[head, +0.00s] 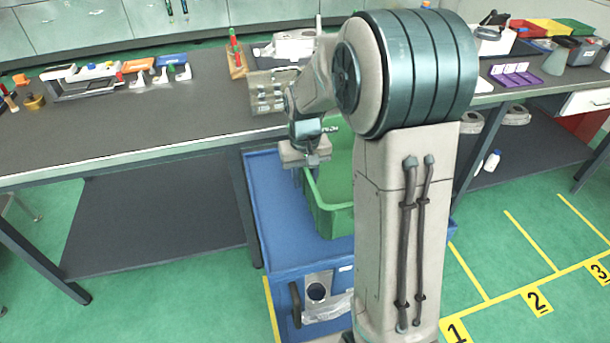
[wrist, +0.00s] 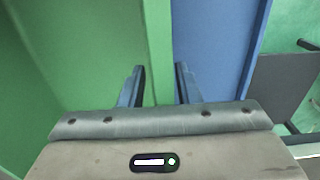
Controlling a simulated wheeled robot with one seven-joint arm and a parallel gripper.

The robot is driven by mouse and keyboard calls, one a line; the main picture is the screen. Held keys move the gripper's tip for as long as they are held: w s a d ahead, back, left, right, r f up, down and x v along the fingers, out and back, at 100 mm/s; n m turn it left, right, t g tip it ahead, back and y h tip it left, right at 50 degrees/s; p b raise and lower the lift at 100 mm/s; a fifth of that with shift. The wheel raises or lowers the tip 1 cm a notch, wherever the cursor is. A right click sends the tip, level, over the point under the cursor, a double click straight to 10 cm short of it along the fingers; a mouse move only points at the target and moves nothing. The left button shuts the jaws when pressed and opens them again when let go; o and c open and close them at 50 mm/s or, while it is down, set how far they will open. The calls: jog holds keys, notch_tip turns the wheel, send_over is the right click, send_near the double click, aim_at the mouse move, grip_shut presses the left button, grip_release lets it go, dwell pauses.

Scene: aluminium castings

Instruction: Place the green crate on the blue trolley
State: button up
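The green crate (head: 335,222) stands on the top of the blue trolley (head: 282,225) in the head view. My arm hides the crate's right part. My gripper (head: 312,164) points down at the crate's left rim. In the wrist view the fingers of my gripper (wrist: 160,72) stand on either side of the crate's rim (wrist: 158,40), with the crate's inside to the left and the blue trolley top (wrist: 213,45) to the right. Whether the fingers press on the rim or stand slightly apart from it cannot be told.
A long grey workbench (head: 190,110) with castings and tools runs behind the trolley. A purple tray (head: 515,76) and coloured bins (head: 548,27) are on its right part. Open green floor with yellow numbered bays (head: 538,300) lies to the right.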

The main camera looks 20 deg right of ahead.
notch_tip(320, 180, up, 12)
jog(key=shift+f+p, duration=0.15)
jog(key=shift+p, duration=0.4)
jog(key=shift+r, duration=0.25)
jog(key=shift+s+r, duration=0.2)
jog(key=shift+s, duration=0.1)
jog(key=s+a+f+t, duration=0.1)
jog(key=s+f+t, duration=0.1)
jog(key=s, duration=1.7)
jog(key=shift+s+a+f, duration=0.15)
jog(key=shift+f, duration=0.4)
jog(key=shift+s, duration=0.1)
